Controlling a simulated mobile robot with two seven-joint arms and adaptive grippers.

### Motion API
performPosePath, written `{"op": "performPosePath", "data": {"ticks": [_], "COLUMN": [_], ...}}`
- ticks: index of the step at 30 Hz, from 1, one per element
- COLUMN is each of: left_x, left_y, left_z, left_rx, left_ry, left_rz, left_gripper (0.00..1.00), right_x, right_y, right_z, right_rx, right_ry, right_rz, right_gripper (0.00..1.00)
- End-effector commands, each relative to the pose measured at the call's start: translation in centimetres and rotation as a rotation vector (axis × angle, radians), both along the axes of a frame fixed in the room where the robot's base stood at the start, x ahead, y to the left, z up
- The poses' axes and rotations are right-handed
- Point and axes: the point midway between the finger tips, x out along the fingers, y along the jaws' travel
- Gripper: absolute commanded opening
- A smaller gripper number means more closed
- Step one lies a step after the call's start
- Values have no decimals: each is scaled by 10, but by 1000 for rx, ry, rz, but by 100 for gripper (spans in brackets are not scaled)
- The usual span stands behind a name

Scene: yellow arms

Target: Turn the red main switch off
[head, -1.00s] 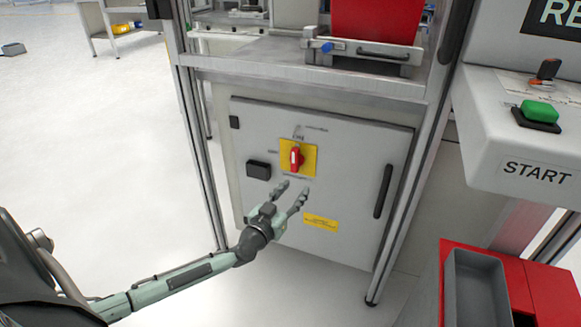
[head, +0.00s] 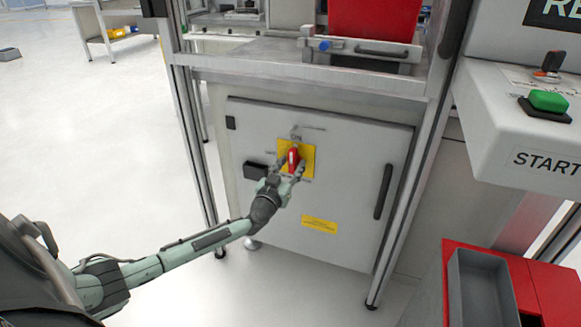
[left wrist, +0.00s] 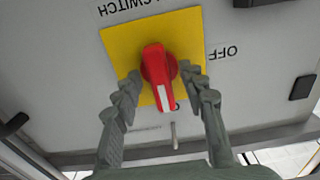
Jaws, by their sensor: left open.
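The red main switch (head: 293,158) is a rotary knob on a yellow plate (head: 309,153) on the grey cabinet door. In the head view its handle stands nearly upright, towards the ON label. My left gripper (head: 288,168) is open at the knob, with one finger on each side of it. In the left wrist view the red knob (left wrist: 160,78) lies between the two fingertips (left wrist: 162,82), and its white mark points down the picture. The word OFF is printed right of the plate there. I cannot tell whether the fingers touch the knob. My right gripper is in neither view.
The cabinet door (head: 350,180) has a black handle (head: 384,191) at right and a dark block (head: 255,170) left of the switch. A START button (head: 549,101) and a red box with a grey tray (head: 480,290) stand right.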

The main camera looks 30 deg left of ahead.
Motion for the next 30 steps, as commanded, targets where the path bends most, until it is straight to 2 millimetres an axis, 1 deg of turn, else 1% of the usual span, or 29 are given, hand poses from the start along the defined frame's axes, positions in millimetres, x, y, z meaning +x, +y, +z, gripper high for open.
{"op": "performPosePath", "data": {"ticks": [1,11,22,26,30], "left_x": [0,0,0,-1,-1], "left_y": [0,0,-1,-1,0], "left_z": [0,0,0,1,0], "left_rx": [0,0,-36,-93,-191], "left_ry": [0,0,-9,-22,-44], "left_rz": [0,0,0,1,1], "left_gripper": [41,0,0,0,0], "right_x": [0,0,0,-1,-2], "right_y": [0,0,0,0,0], "right_z": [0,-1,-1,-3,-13], "right_rx": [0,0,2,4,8], "right_ry": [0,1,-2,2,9], "right_rz": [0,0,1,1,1], "right_gripper": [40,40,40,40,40]}}
